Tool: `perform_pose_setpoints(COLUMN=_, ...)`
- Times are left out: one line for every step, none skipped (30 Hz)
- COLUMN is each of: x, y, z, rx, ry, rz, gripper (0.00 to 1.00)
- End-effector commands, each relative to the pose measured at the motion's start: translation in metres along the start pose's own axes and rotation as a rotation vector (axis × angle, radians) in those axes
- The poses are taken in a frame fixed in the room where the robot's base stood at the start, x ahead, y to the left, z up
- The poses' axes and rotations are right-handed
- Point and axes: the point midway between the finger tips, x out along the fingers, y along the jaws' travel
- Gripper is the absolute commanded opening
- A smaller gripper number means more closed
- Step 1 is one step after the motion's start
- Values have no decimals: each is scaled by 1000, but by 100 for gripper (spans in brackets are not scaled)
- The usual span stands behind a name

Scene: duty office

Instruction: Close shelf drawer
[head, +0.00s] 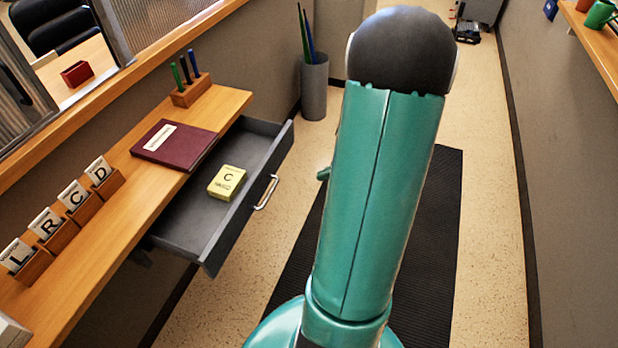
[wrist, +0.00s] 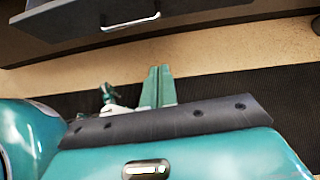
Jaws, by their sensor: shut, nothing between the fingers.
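The grey shelf drawer (head: 190,225) is pulled out from under the wooden shelf in the head view. A yellow box marked C (head: 227,182) lies inside it. Its silver bar handle (head: 266,192) is on the front panel. In the wrist view the drawer front (wrist: 60,25) and handle (wrist: 130,23) show at the top. My gripper (wrist: 158,72) is shut and empty, with its green fingers side by side. It is apart from the drawer, over the dark floor mat. In the head view my arm hides most of the gripper.
The wooden shelf (head: 100,240) carries a maroon book (head: 175,143), a pen block (head: 190,90) and lettered card holders (head: 75,205). A grey bin (head: 313,88) stands beyond the drawer. The black mat (head: 440,220) and the floor in front of the drawer are clear.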

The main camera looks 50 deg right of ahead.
Motion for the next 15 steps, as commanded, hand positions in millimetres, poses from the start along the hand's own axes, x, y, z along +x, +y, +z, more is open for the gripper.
perform_pose_setpoints(x=8, y=0, z=0, rx=0, ry=-1, rz=4, gripper=0)
perform_pose_setpoints(x=13, y=0, z=0, rx=0, ry=0, rz=5, gripper=0)
perform_pose_setpoints(x=21, y=0, z=1, rx=0, ry=-1, rz=6, gripper=0)
perform_pose_setpoints(x=26, y=0, z=1, rx=0, ry=-1, rz=6, gripper=0)
perform_pose_setpoints(x=32, y=-1, z=0, rx=0, ry=0, rz=6, gripper=0)
perform_pose_setpoints(x=40, y=0, z=0, rx=-1, ry=0, rz=7, gripper=0)
perform_pose_setpoints(x=47, y=0, z=0, rx=-1, ry=0, rz=7, gripper=0)
perform_pose_setpoints(x=53, y=0, z=0, rx=-1, ry=0, rz=7, gripper=0)
perform_pose_setpoints(x=60, y=0, z=1, rx=-2, ry=0, rz=7, gripper=0)
perform_pose_setpoints(x=67, y=0, z=0, rx=-2, ry=0, rz=8, gripper=0)
perform_pose_setpoints(x=72, y=0, z=0, rx=-1, ry=0, rz=8, gripper=0)
perform_pose_setpoints(x=80, y=0, z=0, rx=-2, ry=0, rz=7, gripper=0)
perform_pose_setpoints(x=86, y=1, z=0, rx=-2, ry=0, rz=7, gripper=0)
perform_pose_setpoints(x=92, y=1, z=0, rx=-1, ry=0, rz=7, gripper=0)
perform_pose_setpoints(x=96, y=1, z=6, rx=-6, ry=0, rz=5, gripper=0)
